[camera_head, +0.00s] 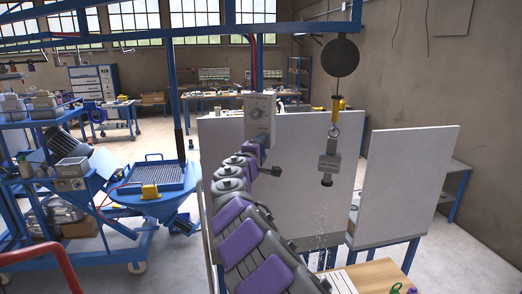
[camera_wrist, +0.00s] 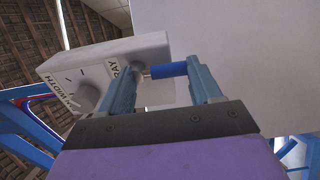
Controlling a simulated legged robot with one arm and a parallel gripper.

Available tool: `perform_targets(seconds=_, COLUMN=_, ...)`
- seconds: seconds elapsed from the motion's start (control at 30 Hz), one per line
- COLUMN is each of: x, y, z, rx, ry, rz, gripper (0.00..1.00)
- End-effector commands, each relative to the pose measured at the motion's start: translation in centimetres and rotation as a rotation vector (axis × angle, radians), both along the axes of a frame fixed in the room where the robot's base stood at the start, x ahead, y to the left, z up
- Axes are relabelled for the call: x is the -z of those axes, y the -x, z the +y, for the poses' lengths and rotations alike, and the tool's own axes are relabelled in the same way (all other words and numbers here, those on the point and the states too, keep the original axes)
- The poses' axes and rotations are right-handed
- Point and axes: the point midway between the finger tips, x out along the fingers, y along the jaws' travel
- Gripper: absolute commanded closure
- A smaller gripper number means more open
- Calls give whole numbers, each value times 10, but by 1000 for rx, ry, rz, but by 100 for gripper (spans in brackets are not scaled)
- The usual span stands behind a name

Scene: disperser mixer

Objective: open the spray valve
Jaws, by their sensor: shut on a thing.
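A grey control box (camera_head: 260,117) with a round dial stands on a blue post straight ahead. In the wrist view the box (camera_wrist: 105,62) shows a knob (camera_wrist: 88,97) and lettering that reads WIDTH and, partly hidden, SPRAY. A short blue valve handle (camera_wrist: 170,69) sticks out from the box beside the SPRAY lettering. My gripper (camera_wrist: 162,80) has its two blue fingers on either side of this handle and is shut on it. In the head view my gripper (camera_head: 262,145) is just below the box, and the handle is hidden there.
White panels (camera_head: 300,165) stand behind and right of the box. A grey device (camera_head: 329,160) hangs from a hook at right, with white specks below it. A blue hopper with a grate (camera_head: 155,178) stands at left. A wooden table (camera_head: 375,277) is at lower right.

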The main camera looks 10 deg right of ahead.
Motion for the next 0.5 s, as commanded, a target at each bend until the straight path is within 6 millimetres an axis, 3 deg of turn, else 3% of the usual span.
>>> perform_targets(seconds=0.13, x=4, y=-1, z=1, rx=-3, ry=0, rz=6, gripper=67)
perform_targets(seconds=0.17, x=4, y=-1, z=1, rx=-3, ry=-1, rz=5, gripper=35)
perform_targets(seconds=0.4, x=1, y=1, z=1, rx=-1, ry=0, rz=2, gripper=12)
perform_targets(seconds=0.5, x=0, y=2, z=0, rx=0, ry=0, rz=0, gripper=11)
